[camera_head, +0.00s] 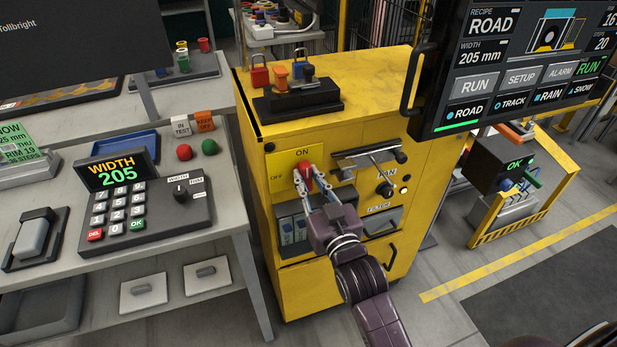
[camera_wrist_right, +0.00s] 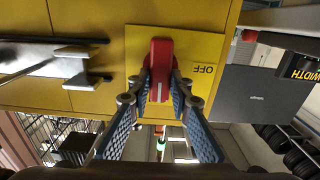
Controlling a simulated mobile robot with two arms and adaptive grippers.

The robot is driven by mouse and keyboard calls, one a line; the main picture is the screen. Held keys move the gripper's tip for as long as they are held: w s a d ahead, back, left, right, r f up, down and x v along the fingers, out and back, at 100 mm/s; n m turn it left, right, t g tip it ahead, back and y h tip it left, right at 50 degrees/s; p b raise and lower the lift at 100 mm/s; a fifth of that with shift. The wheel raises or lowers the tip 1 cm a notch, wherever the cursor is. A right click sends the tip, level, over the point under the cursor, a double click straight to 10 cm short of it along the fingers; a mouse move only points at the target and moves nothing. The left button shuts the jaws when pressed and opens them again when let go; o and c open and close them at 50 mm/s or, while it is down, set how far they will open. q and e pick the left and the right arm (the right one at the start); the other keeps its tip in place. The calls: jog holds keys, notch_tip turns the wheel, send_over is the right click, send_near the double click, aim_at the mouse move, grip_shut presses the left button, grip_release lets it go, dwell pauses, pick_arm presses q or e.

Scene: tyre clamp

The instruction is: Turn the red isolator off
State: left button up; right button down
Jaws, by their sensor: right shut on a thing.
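The red isolator handle (camera_head: 305,170) is on a yellow plate (camera_head: 282,160) on the front of the yellow cabinet. The plate has ON at its top and OFF at its left. The handle stands upright toward ON. In the right wrist view, the red handle (camera_wrist_right: 161,55) is upright in the picture, with a white mark near its lower end. OFF reads upside down beside it, and ON is hidden. My right gripper (camera_head: 310,180) is shut on the handle, one finger on each side; the fingers also show in the right wrist view (camera_wrist_right: 161,85). My left gripper is not in view.
Right of the isolator are a bar handle (camera_head: 370,155) and a FAN knob (camera_head: 385,189). A black stand with padlocks (camera_head: 297,100) sits on the cabinet. A bench with a WIDTH keypad (camera_head: 140,210) stands left. A large screen (camera_head: 520,70) overhangs at right.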

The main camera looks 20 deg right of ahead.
jog(key=n+p, duration=0.2)
jog(key=n, duration=0.1)
jog(key=shift+a+r, duration=0.1)
jog(key=shift+a, duration=0.05)
jog(key=n+p, duration=0.1)
jog(key=n, duration=0.1)
jog(key=n+p, duration=0.1)
jog(key=n, duration=0.2)
jog(key=shift+a+f, duration=0.2)
jog(key=n, duration=0.6)
jog(key=f+n, duration=0.1)
jog(key=n, duration=0.2)
jog(key=shift+a+p, duration=0.25)
jog(key=shift+p, duration=0.15)
jog(key=shift+n, duration=0.4)
jog(key=c, duration=1.8)
grip_release()
jog(key=shift+o, duration=0.2)
